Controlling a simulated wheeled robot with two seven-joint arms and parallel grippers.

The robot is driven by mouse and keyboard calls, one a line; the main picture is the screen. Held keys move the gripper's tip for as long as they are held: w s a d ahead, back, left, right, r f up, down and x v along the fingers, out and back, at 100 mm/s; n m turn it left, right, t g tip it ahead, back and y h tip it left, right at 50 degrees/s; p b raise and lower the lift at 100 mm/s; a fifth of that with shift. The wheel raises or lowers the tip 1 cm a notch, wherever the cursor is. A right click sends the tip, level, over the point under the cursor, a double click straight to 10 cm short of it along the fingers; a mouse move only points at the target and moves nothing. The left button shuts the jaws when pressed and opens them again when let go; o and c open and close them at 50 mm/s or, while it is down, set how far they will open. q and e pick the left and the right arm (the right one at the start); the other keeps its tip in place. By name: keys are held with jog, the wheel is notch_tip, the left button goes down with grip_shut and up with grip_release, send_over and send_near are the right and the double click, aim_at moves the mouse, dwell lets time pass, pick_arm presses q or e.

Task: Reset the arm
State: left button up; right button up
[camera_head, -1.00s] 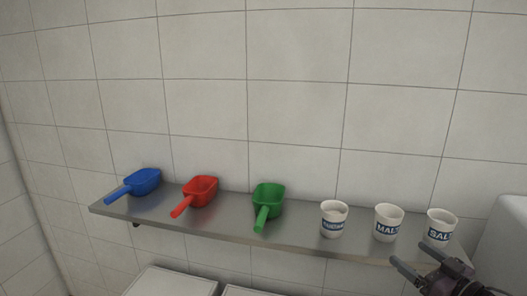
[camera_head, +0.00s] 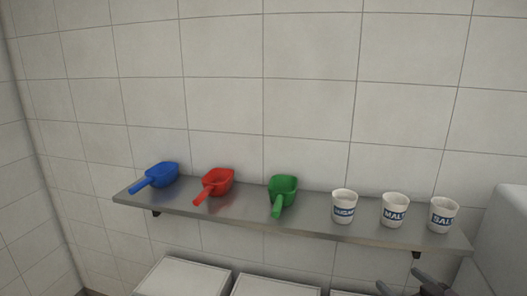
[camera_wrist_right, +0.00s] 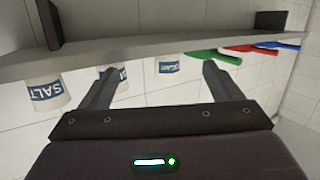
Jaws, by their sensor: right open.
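My right gripper (camera_head: 402,284) shows only by its fingertips at the lower right edge of the head view, below the shelf (camera_head: 300,222). In the right wrist view my right gripper (camera_wrist_right: 158,72) has its two fingers spread with nothing between them touching. The shelf edge (camera_wrist_right: 150,45) crosses that view above the fingers. The left gripper is in no view.
On the shelf stand a blue scoop (camera_head: 160,175), a red scoop (camera_head: 217,182), a green scoop (camera_head: 283,190) and cups marked sugar (camera_head: 344,205), malt (camera_head: 394,210) and salt (camera_head: 442,214). White lidded bins (camera_head: 185,277) stand below. A pale block (camera_head: 505,240) is at right.

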jog(key=s+a+f+m+g+h, duration=0.2)
jog(key=s+a+f+g+h, duration=0.25)
jog(key=s+a+f, duration=0.35)
jog(key=s+a+f+g, duration=0.2)
jog(key=s+a+g, duration=0.15)
jog(key=s, duration=0.45)
jog(key=s+a+f+g, duration=0.15)
jog(key=s+g, duration=0.25)
jog(key=s, duration=0.4)
notch_tip(320, 180, down, 29)
jog(key=s+g+b, duration=0.1)
jog(key=b, duration=0.1)
jog(key=s+d+f+g, duration=0.1)
jog(key=s+d+f, duration=0.2)
jog(key=s+f, duration=1.7)
jog(key=shift+s+d+f+n+b, duration=0.15)
jog(key=shift+f+n+b, duration=0.25)
jog(key=shift+f, duration=0.4)
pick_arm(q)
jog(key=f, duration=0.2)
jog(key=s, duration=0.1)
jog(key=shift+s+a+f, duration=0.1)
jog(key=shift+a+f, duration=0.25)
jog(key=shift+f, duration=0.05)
pick_arm(e)
jog(key=shift+s+y, duration=0.15)
jog(key=shift+y, duration=0.1)
jog(key=shift+c, duration=0.5)
